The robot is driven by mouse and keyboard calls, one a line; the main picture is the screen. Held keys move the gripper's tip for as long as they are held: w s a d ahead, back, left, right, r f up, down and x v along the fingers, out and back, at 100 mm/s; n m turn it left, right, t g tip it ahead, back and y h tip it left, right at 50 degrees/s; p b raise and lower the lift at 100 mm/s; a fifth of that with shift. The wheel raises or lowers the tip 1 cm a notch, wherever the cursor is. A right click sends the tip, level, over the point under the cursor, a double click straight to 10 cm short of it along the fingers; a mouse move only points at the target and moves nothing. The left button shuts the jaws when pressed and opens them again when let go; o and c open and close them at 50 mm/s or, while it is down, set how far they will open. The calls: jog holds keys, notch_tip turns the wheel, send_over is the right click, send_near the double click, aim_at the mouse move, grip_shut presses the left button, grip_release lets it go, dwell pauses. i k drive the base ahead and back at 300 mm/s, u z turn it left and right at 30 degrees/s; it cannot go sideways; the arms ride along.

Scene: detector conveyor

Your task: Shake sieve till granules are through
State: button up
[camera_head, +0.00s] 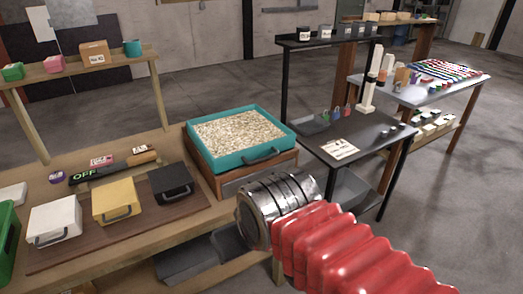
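The sieve (197,153) is a teal square tray with a dark handle on its front side. It is filled with pale beige granules (238,132) nearly to the rim. It sits on a wooden box (262,177) with a dark front panel, at the right end of the workbench. My arm, with red bellows and a silver metal collar, reaches in from the lower right, in front of the box and apart from the sieve handle. No gripper fingers show. Whether granules lie below the sieve is hidden.
White (55,220), yellow (117,200) and black (174,184) handled boxes stand on a brown board. A sign reading OFF (85,177) lies behind them. A shelf (80,68) holds small containers. A dark table (370,151) stands right of the bench.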

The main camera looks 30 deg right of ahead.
aim_at(227, 141)
jog(key=i, duration=0.95)
